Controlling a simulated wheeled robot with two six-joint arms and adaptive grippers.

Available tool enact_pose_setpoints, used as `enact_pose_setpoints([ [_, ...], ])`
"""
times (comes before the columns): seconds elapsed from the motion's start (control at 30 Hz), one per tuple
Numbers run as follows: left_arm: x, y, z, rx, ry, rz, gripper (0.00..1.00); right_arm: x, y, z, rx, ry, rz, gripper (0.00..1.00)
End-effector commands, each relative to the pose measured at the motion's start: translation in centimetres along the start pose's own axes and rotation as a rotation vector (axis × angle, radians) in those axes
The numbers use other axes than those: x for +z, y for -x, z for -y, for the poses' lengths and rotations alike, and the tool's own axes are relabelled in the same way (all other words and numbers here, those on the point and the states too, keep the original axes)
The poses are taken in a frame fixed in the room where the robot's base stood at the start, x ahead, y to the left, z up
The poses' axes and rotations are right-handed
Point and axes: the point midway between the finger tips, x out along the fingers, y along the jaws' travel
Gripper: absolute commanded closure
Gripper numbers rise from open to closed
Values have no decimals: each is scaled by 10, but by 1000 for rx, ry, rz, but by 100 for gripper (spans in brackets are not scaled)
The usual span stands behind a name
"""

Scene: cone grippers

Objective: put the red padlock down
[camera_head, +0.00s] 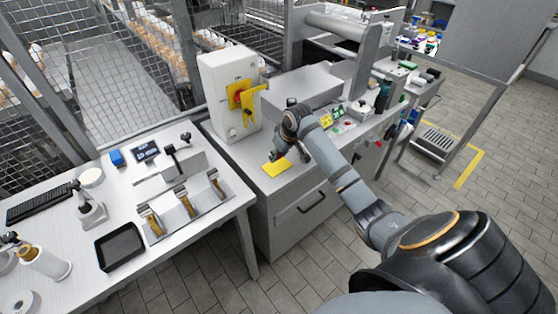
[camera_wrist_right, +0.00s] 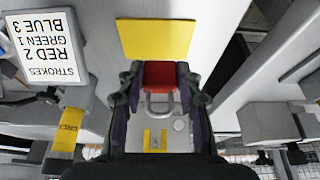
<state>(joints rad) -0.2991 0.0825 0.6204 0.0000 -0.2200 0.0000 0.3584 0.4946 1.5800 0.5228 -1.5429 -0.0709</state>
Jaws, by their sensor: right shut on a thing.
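My right gripper (camera_head: 277,155) is over the grey cabinet top, close to a flat yellow pad (camera_head: 276,168). In the right wrist view, its two fingers (camera_wrist_right: 158,78) are shut on the red padlock (camera_wrist_right: 159,74), which has a grey shackle. The yellow pad (camera_wrist_right: 155,38) lies just beyond the padlock there. I cannot tell from these views how high the padlock is above the surface. In the head view the padlock is hidden by the gripper. My left gripper is not in view.
A white switch box (camera_head: 222,75) with a yellow-and-red handle stands behind the gripper. A white table (camera_head: 90,250) on the left carries a black tray (camera_head: 119,246) and a rack with brass-coloured pieces. In the wrist view a printed stroke-count sign (camera_wrist_right: 45,42) is at left.

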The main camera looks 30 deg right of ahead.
Motion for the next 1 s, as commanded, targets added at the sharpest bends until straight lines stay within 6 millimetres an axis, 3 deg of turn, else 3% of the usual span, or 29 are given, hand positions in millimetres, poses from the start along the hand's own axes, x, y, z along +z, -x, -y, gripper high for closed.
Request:
enact_pose_setpoints([
  [0.2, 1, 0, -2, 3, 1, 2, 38, -1, -9, -4, -1, -1, 0, 100],
  [0.43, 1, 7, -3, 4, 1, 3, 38, 9, -38, -6, -1, 0, 0, 100],
  [0.8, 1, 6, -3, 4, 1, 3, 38, 11, -43, -6, 0, 0, 0, 100],
  [0.83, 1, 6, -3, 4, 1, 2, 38, 11, -43, -6, 0, 1, 0, 61],
  [1.0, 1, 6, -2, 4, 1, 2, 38, 11, -43, -6, 0, 0, 0, 42],
])
